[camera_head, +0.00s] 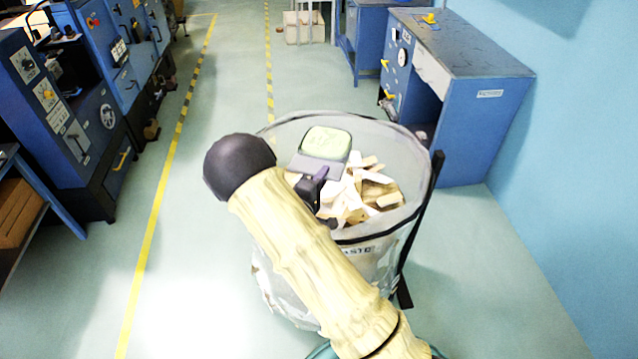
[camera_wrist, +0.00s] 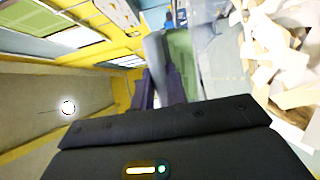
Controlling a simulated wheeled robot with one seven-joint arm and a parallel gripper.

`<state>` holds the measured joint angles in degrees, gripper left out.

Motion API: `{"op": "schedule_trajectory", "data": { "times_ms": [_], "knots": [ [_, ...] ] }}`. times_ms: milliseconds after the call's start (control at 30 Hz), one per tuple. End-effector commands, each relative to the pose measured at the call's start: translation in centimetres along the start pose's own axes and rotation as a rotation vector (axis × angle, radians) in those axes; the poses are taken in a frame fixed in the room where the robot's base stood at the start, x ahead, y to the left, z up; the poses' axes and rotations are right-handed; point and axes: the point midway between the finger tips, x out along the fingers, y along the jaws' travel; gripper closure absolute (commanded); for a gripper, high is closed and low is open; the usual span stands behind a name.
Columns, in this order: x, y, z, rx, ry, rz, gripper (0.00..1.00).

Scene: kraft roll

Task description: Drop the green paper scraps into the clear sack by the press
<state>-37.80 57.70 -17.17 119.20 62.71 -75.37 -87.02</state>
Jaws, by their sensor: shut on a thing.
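The clear sack (camera_head: 285,128) hangs open from a dark-rimmed stand, with lettering on its front. Several cream scraps (camera_head: 372,190) lie inside; they also show at the right of the wrist view (camera_wrist: 285,75). My gripper (camera_head: 314,186) is over the sack's mouth, partly hidden by my forearm. Green also shows beyond the fingers in the wrist view (camera_wrist: 181,58). The exact grip contact is unclear.
A blue press-like cabinet (camera_head: 462,120) stands right of the sack, near the blue wall. Blue machines (camera_head: 75,125) line the left side. A yellow floor line (camera_head: 160,190) runs between. Open floor lies left of the sack and beyond it.

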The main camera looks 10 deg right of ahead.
Motion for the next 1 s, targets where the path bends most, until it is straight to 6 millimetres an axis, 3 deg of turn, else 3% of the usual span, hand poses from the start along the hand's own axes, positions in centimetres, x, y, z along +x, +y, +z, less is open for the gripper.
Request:
{"op": "schedule_trajectory", "data": {
  "times_ms": [367,400,500,833,1000],
  "knots": [
    [0.3,0.0,-0.1,0.001,0.001,0.001,1.0],
    [0.3,0.0,-0.1,0.001,0.001,0.001,0.78],
    [0.3,0.0,-0.2,0.001,0.002,0.001,0.6],
    [0.1,-0.2,-0.2,0.0,0.003,-0.001,0.6],
    [-1.4,-0.3,-0.2,0.001,0.004,-0.001,0.6]
  ]
}}
